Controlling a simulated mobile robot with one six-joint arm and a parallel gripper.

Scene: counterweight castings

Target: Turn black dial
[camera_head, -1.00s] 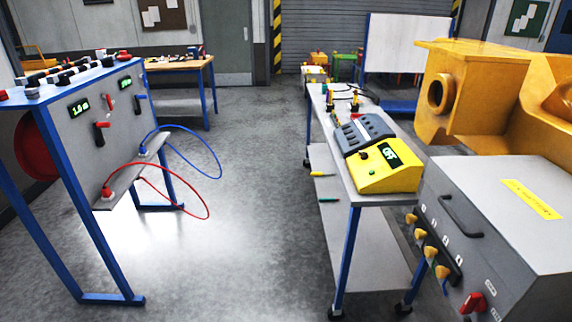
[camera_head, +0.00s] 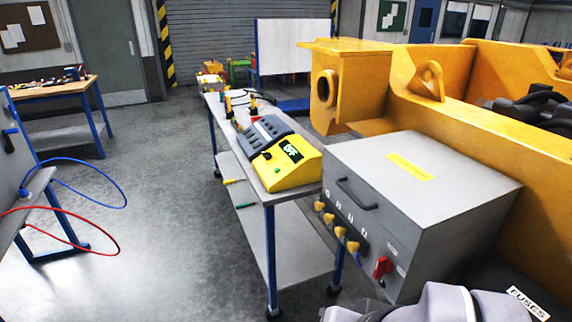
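A small black dial (camera_head: 267,156) sits on the left part of the sloped top of a yellow device (camera_head: 292,178). The dial is small here, and I cannot tell which way it points. The device has a lit display (camera_head: 291,151) with green characters that seem to read OFF. A green button (camera_head: 277,171) is near the dial. The device stands at the near end of a grey cart top (camera_head: 262,187) with blue legs.
A grey cabinet (camera_head: 440,190) with yellow knobs and a red switch (camera_head: 382,267) stands right of the cart. Large yellow castings (camera_head: 440,110) are behind it. A panel stand with blue and red cables (camera_head: 112,235) is at the left. The floor (camera_head: 160,200) between is clear.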

